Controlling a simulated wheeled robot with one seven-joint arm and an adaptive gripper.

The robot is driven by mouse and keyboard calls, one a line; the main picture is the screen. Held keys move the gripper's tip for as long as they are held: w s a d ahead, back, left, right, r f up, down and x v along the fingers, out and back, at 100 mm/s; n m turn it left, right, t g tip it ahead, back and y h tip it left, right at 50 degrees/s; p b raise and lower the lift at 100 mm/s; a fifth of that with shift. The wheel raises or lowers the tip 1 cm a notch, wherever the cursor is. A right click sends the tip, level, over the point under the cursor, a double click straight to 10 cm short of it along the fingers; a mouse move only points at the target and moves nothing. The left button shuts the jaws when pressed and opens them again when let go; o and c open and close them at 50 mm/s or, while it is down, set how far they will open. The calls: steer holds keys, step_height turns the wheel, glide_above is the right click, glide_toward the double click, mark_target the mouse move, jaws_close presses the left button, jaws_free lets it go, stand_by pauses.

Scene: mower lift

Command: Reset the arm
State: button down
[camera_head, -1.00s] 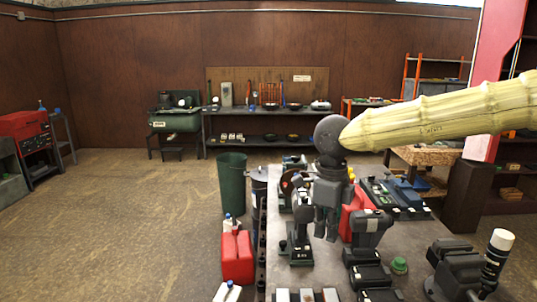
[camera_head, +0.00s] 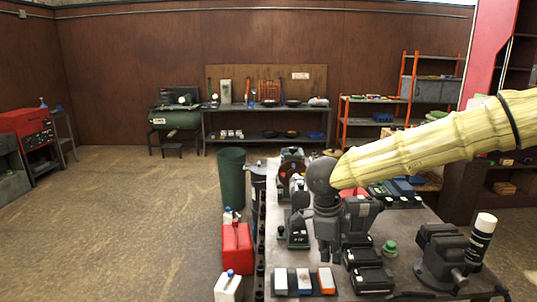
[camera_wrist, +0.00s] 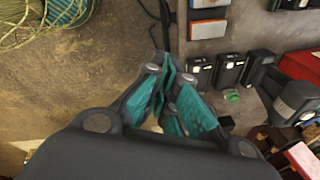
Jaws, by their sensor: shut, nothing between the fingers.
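My arm (camera_head: 440,138), covered in a pale yellow sleeve, reaches in from the right in the head view. My gripper (camera_head: 328,258) hangs below its dark wrist, pointing down over the cluttered workbench (camera_head: 405,255). In the wrist view my gripper (camera_wrist: 172,100) has its teal-padded fingers brought together, with nothing held between them. Bench and floor show beneath the fingers in that view. In the head view the gripper covers part of the bench top behind it.
The bench holds a black vise (camera_head: 445,258), a spray can (camera_head: 482,238), black battery packs (camera_head: 368,280) and a bench grinder (camera_head: 292,178). A red canister (camera_head: 237,250) and a green bin (camera_head: 232,178) stand left of the bench. Open floor (camera_head: 120,220) lies further left.

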steer(key=s+d+f+n+t+h+b, duration=0.1)
steer(key=s+d+f+n, duration=0.2)
steer(key=f, duration=0.9)
steer(key=s+d+f+n+t+b, duration=0.1)
steer(key=s+f+n, duration=0.3)
steer(key=f, duration=0.7)
steer(key=s+d+f+n+t+h+b, duration=0.1)
steer(key=d+f+n, duration=0.25)
steer(key=f, duration=0.85)
steer(key=s+f+n+g+y+b, duration=0.1)
steer(key=s+f+n, duration=0.5)
steer(key=s, duration=0.7)
steer(key=s+f+n+g+y+b, duration=0.2)
steer(key=s+f+n, duration=0.4)
steer(key=s, duration=0.8)
step_height(320, 180, down, 3)
steer(key=shift+s+a+r+g+y, duration=0.1)
steer(key=shift+s+a+g+y, duration=0.2)
steer(key=shift+y, duration=0.2)
